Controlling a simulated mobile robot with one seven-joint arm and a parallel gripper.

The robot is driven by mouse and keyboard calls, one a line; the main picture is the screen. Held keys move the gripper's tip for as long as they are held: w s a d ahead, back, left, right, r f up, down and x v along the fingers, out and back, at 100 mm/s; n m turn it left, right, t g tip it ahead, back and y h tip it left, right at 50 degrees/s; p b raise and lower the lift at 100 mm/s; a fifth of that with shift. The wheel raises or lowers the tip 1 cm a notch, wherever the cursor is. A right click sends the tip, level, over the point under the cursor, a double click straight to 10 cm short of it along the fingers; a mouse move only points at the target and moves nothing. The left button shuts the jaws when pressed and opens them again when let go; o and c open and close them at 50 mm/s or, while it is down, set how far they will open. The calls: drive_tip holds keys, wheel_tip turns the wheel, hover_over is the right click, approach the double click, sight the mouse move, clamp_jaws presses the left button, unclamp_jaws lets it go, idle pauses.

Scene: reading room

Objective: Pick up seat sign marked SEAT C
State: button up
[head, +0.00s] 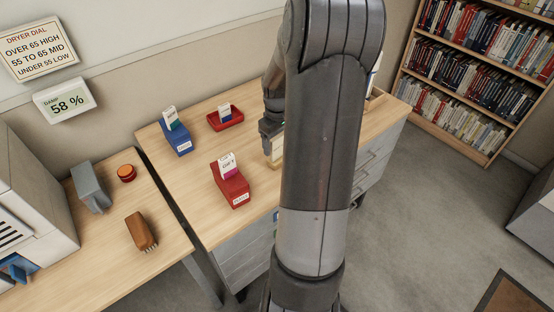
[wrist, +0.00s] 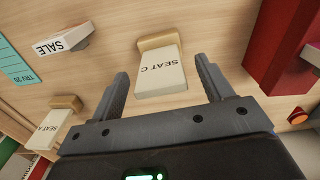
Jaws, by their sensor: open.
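The seat sign marked SEAT C (wrist: 160,72) is a cream card on a tan wooden base, standing on the wooden desk. In the wrist view it lies upside down between and just ahead of the fingers of my gripper (wrist: 165,88). The fingers are open, one on each side, with a gap to the sign. In the head view my gripper (head: 268,134) is over the desk, largely hidden by my arm. A cream sign beneath it (head: 274,152) shows there, its lettering not readable.
Another sign, SEAT A (wrist: 52,128), and a SALE sign (wrist: 64,42) stand to the left in the wrist view. A red box (wrist: 284,45) is close on the right. In the head view, red (head: 230,185) and blue (head: 176,136) card boxes and a red tray (head: 225,119) share the desk.

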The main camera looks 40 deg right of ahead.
sight(277, 158)
wheel_tip(277, 158, down, 4)
drive_tip(key=shift+r, duration=0.15)
drive_tip(key=c, duration=1.3)
drive_tip(key=shift+c, duration=0.4)
drive_tip(key=shift+r, duration=0.15)
